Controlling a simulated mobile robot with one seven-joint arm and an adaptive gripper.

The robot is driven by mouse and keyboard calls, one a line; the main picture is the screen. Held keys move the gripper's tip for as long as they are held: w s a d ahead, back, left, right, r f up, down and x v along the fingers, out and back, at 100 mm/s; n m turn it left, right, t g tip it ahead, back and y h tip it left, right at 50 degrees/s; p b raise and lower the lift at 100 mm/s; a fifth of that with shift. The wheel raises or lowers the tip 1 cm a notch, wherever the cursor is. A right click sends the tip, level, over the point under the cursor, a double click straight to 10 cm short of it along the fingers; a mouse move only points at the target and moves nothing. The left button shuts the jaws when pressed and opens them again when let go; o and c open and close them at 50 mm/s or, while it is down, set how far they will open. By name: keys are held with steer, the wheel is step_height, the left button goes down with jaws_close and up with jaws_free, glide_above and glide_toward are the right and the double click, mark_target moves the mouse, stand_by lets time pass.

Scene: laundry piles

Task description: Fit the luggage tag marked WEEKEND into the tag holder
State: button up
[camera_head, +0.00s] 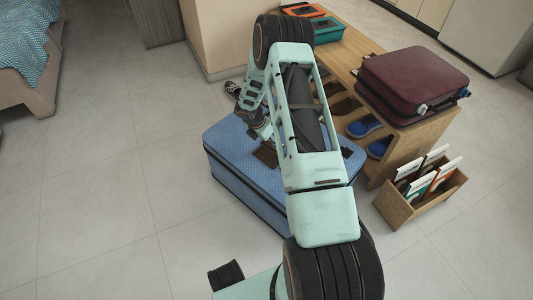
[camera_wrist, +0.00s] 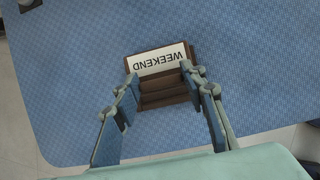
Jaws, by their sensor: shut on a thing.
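The WEEKEND tag (camera_wrist: 158,60) shows in the wrist view as a white strip with dark lettering, upside down in the picture. My gripper (camera_wrist: 158,79) is shut on it, one finger at each side edge. The dark brown tag holder (camera_wrist: 163,97) is on the lid of the blue suitcase (camera_wrist: 70,70), directly beneath or around the tag. I cannot tell how far the tag sits inside it. In the head view a brown patch of the holder (camera_head: 266,154) shows on the suitcase (camera_head: 232,160), beside my arm, which hides the gripper and tag.
A wooden box (camera_head: 400,208) with several other tags stands on the floor at right. A wooden bench (camera_head: 430,125) with shoes under it carries a maroon suitcase (camera_head: 410,78) and orange and green trays (camera_head: 328,28). Open floor (camera_head: 110,200) lies to the left.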

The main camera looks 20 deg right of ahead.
steer(key=shift+s+a+f+b, duration=0.1)
steer(key=shift+a+f+b, duration=0.2)
steer(key=shift+f, duration=0.5)
steer(key=shift+s+a+f+b, duration=0.1)
steer(key=shift+a+f+b, duration=0.15)
steer(key=shift+f, duration=0.6)
steer(key=shift+a+f+b, duration=0.25)
steer(key=shift+f+b, duration=0.05)
steer(key=shift+f, duration=0.5)
steer(key=shift+f, duration=0.2)
steer(key=o, duration=1)
steer(key=shift+r, duration=0.15)
steer(key=shift+r, duration=0.25)
steer(key=p+v, duration=0.3)
steer(key=v, duration=0.8)
steer(key=shift+s+a+r+p, duration=0.1)
steer(key=shift+a+r+p, duration=0.05)
steer(key=shift+r+p, duration=0.2)
